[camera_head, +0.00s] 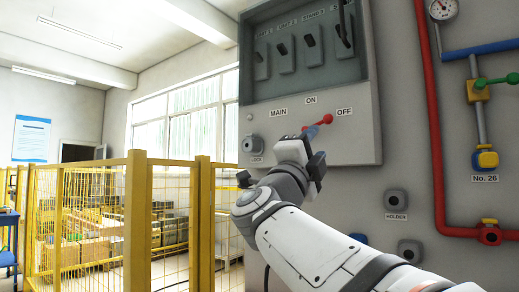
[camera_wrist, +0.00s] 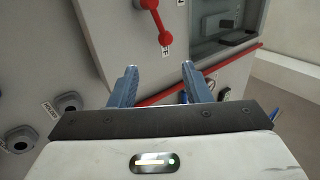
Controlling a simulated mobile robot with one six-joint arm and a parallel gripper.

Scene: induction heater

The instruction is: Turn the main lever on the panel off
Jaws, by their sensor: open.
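The red main lever (camera_head: 328,119) is on the grey panel (camera_head: 355,140), partly hidden by my gripper in the head view. Its knob points right and slightly up, toward the OFF label (camera_head: 345,111). The ON label (camera_head: 311,100) is above and the MAIN label (camera_head: 278,112) to the left. In the wrist view the red lever (camera_wrist: 157,22) shows at the top, its knob beside a small white label. My gripper (camera_wrist: 158,72) is open and empty, its blue fingers apart. The knob appears just beyond the fingertips, between them in the picture; contact cannot be told.
Above is a recessed box with several small switches (camera_head: 283,48). A lock knob (camera_head: 252,144) is at lower left. A red pipe (camera_head: 432,110) and a holder (camera_head: 396,199) are to the right. A yellow fence (camera_head: 138,205) stands left.

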